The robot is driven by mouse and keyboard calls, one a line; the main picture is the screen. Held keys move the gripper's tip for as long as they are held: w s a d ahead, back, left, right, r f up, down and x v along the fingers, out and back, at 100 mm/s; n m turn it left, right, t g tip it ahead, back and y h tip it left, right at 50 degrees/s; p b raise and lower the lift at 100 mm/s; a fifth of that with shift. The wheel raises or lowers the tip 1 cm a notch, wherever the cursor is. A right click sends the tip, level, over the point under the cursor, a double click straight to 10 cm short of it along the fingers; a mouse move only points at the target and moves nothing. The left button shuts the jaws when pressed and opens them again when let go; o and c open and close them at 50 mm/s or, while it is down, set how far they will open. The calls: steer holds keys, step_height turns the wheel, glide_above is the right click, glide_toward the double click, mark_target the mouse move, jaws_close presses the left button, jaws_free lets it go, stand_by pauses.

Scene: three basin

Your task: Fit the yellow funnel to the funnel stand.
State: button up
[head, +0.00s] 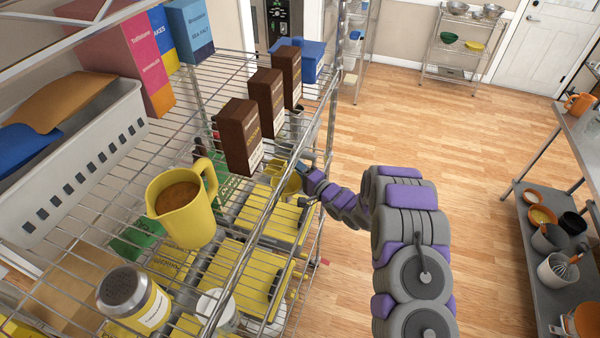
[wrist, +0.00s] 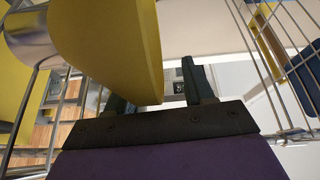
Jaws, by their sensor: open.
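A yellow piece (head: 285,180), which looks like the funnel, is partly visible on the lower level of the wire rack. In the wrist view a large smooth yellow shape (wrist: 110,45), apparently the funnel up close, fills the upper left and narrows downward to between the fingers. My gripper (head: 305,170) is beside it at the rack's edge, mostly hidden by my own arm. In the wrist view my gripper (wrist: 157,85) has its fingers apart, with the yellow shape partly covering the left one. I cannot tell whether they touch. I cannot make out the funnel stand for certain.
The wire rack (head: 262,210) holds a yellow mug (head: 185,207), a shaker jar (head: 133,298), brown boxes (head: 238,135) and a white basket (head: 85,160). Yellow boxes (head: 245,275) lie below. Open wooden floor (head: 440,130) is to the right, before a side table (head: 575,150) with bowls.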

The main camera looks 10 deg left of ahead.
steer(key=b+v, duration=0.1)
steer(key=v, duration=1.6)
steer(key=shift+d+f, duration=0.1)
steer(key=shift+d, duration=0.1)
steer(key=w+d+n+h+b, duration=0.3)
steer(key=w+d+h+b, duration=0.15)
steer(key=d+h, duration=0.65)
steer(key=s+d+r+g+h+b, duration=0.1)
steer(key=s+d+r+h+b, duration=0.25)
steer(key=d, duration=0.45)
steer(key=s+d+r+g+h+b, duration=0.1)
steer(key=s+g+b, duration=0.15)
steer(key=s, duration=0.75)
steer(key=s+d+r+g+h+b, duration=0.1)
steer(key=s+d+g+h, duration=0.15)
steer(key=s, duration=0.85)
steer(key=s+a+n+g+y+b, duration=0.1)
steer(key=s+a+g, duration=0.2)
steer(key=s, duration=0.7)
steer(key=s+a+n+g+y+b, duration=0.1)
steer(key=s+a, duration=0.3)
steer(key=s, duration=0.7)
steer(key=shift+s+a+r+n+g+y+b, duration=0.3)
steer(key=shift+n+g+y, duration=0.25)
steer(key=shift+g, duration=0.35)
steer(key=shift+w, duration=0.1)
